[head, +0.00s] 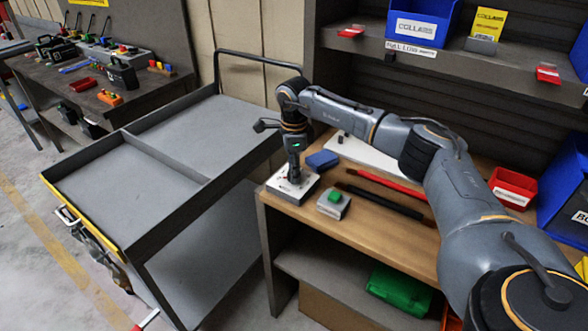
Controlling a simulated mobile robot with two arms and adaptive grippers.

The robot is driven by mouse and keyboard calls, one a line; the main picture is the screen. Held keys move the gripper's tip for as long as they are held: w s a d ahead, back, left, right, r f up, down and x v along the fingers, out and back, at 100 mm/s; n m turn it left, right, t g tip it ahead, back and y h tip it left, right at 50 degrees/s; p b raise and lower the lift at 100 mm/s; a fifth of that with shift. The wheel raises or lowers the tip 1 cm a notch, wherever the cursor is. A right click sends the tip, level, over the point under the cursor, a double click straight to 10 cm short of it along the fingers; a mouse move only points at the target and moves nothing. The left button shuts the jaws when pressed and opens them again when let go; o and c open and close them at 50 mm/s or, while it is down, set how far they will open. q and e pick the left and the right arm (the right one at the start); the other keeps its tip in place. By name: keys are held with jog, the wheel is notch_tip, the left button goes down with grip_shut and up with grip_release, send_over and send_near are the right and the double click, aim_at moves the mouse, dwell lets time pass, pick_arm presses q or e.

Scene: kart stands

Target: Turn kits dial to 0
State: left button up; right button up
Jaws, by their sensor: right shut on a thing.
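A small white box (303,192) sits at the left front corner of the wooden bench top (388,222). My right gripper (294,176) points straight down over this box and is shut on the dial on its top. The dial is mostly hidden by the fingers, and its pointer and numbers are too small to read. My left gripper is not in view.
A grey box with a green button (334,197) stands just right of the white box. A blue block (322,159), a red bar (384,187) and a black bar (383,202) lie behind. A grey cart (205,124) stands close on the left.

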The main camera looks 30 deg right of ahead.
jog(key=o, duration=1.2)
jog(key=shift+c, duration=0.2)
jog(key=shift+r, duration=0.15)
notch_tip(320, 180, up, 12)
jog(key=shift+s, duration=0.15)
jog(key=shift+a, duration=0.1)
